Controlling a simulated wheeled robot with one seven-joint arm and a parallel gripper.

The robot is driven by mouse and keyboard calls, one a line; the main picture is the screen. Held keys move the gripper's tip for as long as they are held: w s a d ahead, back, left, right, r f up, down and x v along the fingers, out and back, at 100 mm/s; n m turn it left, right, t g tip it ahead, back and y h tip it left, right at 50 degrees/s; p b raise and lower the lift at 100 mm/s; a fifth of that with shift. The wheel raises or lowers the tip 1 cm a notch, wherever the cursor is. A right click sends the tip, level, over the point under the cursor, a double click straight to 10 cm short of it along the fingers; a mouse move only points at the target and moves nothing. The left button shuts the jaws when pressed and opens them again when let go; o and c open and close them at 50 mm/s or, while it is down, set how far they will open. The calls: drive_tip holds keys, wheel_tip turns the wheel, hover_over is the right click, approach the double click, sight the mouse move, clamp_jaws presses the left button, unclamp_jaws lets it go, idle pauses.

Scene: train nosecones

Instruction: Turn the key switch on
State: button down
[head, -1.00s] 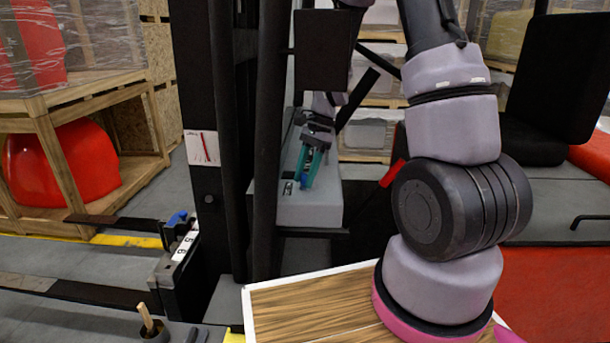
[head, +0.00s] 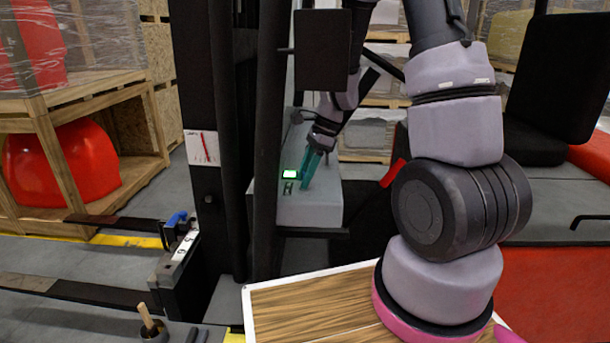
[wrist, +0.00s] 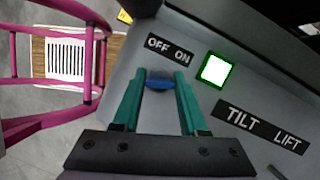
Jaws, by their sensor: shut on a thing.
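The key switch (wrist: 160,83) shows in the wrist view as a blue key on a grey panel, just below a black OFF ON label (wrist: 170,49). My gripper (wrist: 161,82) has its two green fingers on either side of the blue key, shut on it. In the head view my gripper (head: 306,180) reaches down to the grey console (head: 317,211); the key is hidden there by the fingers. A screen (wrist: 215,70) with a green border is lit white to the right of the label. It also shows in the head view as a bright green-white patch (head: 290,173).
A TILT LIFT label (wrist: 263,128) lies right of my fingers. Black mast posts (head: 266,150) stand left of the console. A wood-topped board (head: 315,306) lies in front. A magenta tube frame (wrist: 92,65) is at the left in the wrist view.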

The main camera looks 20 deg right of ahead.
drive_tip(key=shift+m+t, duration=0.3)
drive_tip(key=shift+m, duration=0.3)
drive_tip(key=shift+c, duration=2.2)
unclamp_jaws()
drive_tip(key=v, duration=1)
drive_tip(key=shift+d+r, duration=0.25)
drive_tip(key=shift+r, duration=0.05)
